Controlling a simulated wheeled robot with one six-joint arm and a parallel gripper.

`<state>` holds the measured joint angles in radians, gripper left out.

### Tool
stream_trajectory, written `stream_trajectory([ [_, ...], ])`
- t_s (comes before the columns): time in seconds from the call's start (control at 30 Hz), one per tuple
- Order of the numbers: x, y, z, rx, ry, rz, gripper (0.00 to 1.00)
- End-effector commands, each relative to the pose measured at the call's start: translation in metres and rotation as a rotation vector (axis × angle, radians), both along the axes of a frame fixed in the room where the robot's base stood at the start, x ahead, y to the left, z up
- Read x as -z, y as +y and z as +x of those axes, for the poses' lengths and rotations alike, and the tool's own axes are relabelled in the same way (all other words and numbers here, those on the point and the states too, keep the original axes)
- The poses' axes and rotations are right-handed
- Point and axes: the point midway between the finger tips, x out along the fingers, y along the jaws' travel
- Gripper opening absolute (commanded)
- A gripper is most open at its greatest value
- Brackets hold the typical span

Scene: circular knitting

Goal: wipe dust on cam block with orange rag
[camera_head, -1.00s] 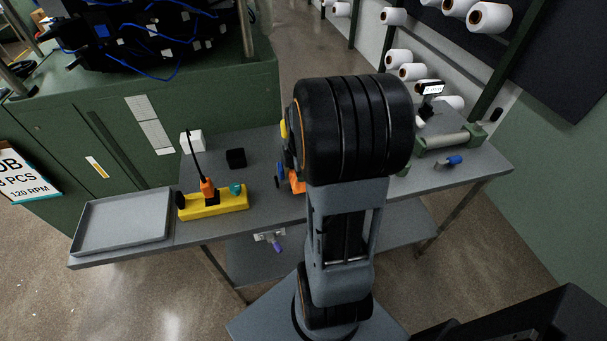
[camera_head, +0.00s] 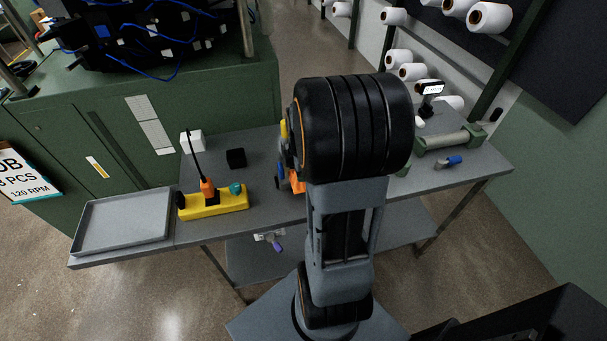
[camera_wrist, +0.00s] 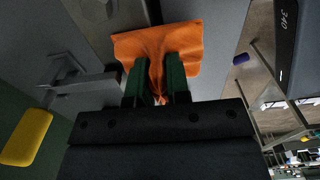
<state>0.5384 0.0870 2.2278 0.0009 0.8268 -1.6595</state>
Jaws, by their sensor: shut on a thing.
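My gripper (camera_wrist: 157,78) has two green fingers and is shut on the orange rag (camera_wrist: 190,40) in the wrist view. The rag is bunched between the fingertips and spreads out beyond them against the grey table. In the head view my arm hides the gripper; a small patch of orange (camera_head: 297,183) shows at the arm's left edge. I cannot pick out the cam block or any dust on it with certainty in either view.
A yellow block (camera_head: 213,202) with orange and teal parts, a grey tray (camera_head: 122,222), a black cube (camera_head: 236,158) and a white box (camera_head: 192,141) are on the left side of the table. A green-ended roller fixture (camera_head: 450,139) and a blue-handled item (camera_head: 452,162) are at the right.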

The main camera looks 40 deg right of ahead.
Motion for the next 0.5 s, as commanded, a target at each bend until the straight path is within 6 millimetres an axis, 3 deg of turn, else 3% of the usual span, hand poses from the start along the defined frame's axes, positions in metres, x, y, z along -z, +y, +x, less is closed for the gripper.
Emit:
stream_trajectory([
  [0.2,0.002,-0.012,-0.006,0.003,0.000,0.000,0.00],
  [0.5,0.002,-0.002,-0.001,-0.003,0.000,0.000,0.00],
])
